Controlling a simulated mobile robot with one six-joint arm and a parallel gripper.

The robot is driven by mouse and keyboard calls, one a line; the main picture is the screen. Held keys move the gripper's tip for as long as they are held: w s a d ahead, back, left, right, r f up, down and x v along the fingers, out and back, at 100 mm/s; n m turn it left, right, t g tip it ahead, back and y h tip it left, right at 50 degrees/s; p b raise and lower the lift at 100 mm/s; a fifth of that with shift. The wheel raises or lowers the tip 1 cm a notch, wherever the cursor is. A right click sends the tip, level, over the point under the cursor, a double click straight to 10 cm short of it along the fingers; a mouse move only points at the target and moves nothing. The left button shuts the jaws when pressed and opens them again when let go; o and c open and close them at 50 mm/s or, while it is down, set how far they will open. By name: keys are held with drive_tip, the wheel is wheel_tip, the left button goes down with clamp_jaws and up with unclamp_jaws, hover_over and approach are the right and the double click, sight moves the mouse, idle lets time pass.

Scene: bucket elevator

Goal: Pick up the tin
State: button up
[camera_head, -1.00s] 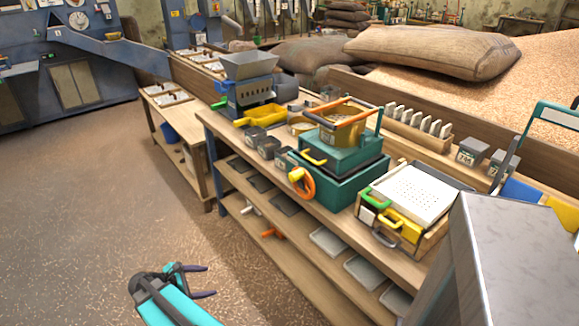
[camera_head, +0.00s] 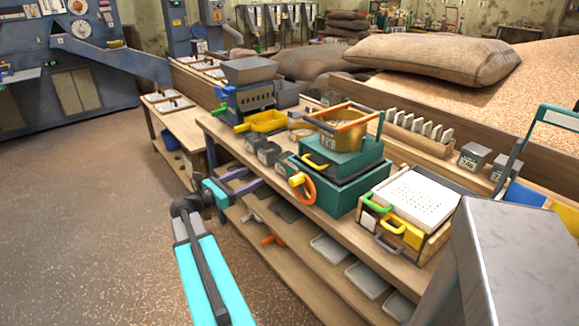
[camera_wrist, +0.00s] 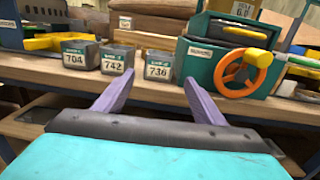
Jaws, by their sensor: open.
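Three small grey tins stand in a row near the bench's front edge. In the wrist view their labels read 704 (camera_wrist: 80,57), 742 (camera_wrist: 117,58) and 736 (camera_wrist: 160,64). The same row shows in the head view, left tin (camera_head: 246,140), middle tin (camera_head: 268,152) and right tin (camera_head: 285,164). I cannot tell which one the task means. My gripper (camera_head: 246,180) is open and empty in front of the bench edge, pointing at the row. In the wrist view the tin labelled 736 appears between its purple fingers (camera_wrist: 158,84), farther off and apart from them.
A teal box (camera_head: 328,190) with an orange handwheel (camera_head: 303,189) stands right of the tins. A yellow tray (camera_head: 262,121) lies behind left. Two more grey tins (camera_head: 473,156) stand far right. The bench edge and lower shelf (camera_head: 290,245) lie close to my gripper.

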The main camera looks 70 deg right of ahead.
approach(280, 163)
drive_tip(key=shift+p+x, duration=0.35)
drive_tip(key=shift+x, duration=1.65)
drive_tip(key=shift+s+f, duration=0.1)
drive_tip(key=shift+p+x, duration=0.45)
drive_tip(key=shift+x, duration=2.1)
drive_tip(key=c, duration=0.8)
drive_tip(key=shift+c, duration=0.2)
